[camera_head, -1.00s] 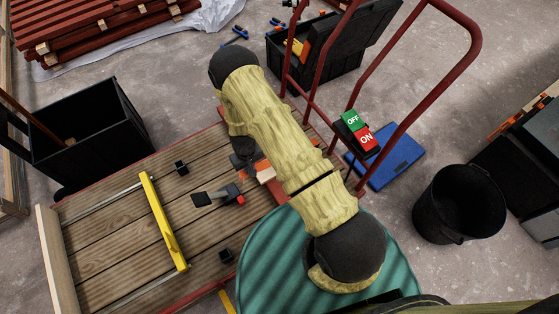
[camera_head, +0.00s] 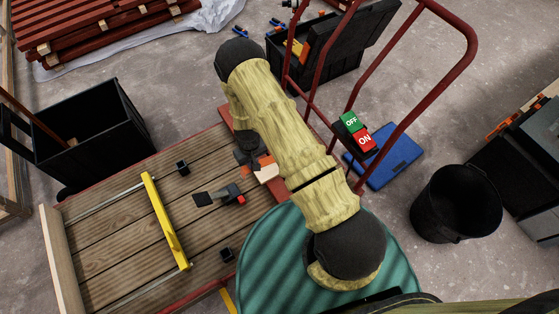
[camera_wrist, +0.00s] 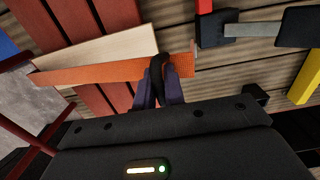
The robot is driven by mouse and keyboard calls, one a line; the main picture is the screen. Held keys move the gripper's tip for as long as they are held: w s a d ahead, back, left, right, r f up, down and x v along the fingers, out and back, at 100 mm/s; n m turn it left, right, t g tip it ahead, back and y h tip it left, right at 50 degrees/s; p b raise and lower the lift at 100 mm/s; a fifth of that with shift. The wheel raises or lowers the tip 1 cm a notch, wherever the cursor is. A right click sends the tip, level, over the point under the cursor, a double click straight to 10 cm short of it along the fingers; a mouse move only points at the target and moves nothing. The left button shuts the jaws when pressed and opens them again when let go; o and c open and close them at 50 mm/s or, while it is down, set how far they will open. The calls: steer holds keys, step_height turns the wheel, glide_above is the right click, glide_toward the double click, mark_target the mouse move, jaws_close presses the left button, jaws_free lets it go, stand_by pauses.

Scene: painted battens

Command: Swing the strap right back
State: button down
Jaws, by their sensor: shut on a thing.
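The orange strap (camera_wrist: 105,73) runs across the wrist view from the left towards the middle, along the edge of a pale wooden piece (camera_wrist: 100,48). My gripper (camera_wrist: 165,84) is shut on the strap near its right end; a dark loop stands at the fingertips. In the head view a short part of the strap (camera_head: 267,161) shows beside my arm, at the handle end of the plank-topped cart (camera_head: 110,235). My arm hides much of that end, and the rest of the strap is hidden there.
A black latch-like piece with a red tip (camera_head: 220,196) and a yellow bar (camera_head: 165,220) are on the deck. A black bucket (camera_head: 455,203) and blue case (camera_head: 397,158) stand beyond.

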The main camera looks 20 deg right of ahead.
steer(key=shift+w+d+r+p, duration=0.25)
steer(key=shift+d+r+p, duration=0.55)
steer(key=shift+d+r, duration=0.35)
steer(key=shift+d+r, duration=0.1)
steer(key=shift+r, duration=0.2)
steer(key=d+r+p, duration=0.1)
steer(key=r, duration=0.1)
steer(key=w+d+r+p, duration=0.1)
steer(key=d+r+p, duration=0.1)
steer(key=shift+d, duration=0.25)
stand_by(0.6)
steer(key=shift+w+d+r+p, duration=0.2)
steer(key=shift+d+r+p, duration=0.2)
steer(key=shift+d+r, duration=0.3)
steer(key=shift+w+d+r+p, duration=0.2)
steer(key=shift+d+r+p, duration=0.25)
steer(key=shift+d, duration=0.35)
steer(key=shift+w+d+r+p, duration=0.2)
steer(key=shift+d+r+p, duration=0.15)
steer(key=shift+d+r, duration=0.35)
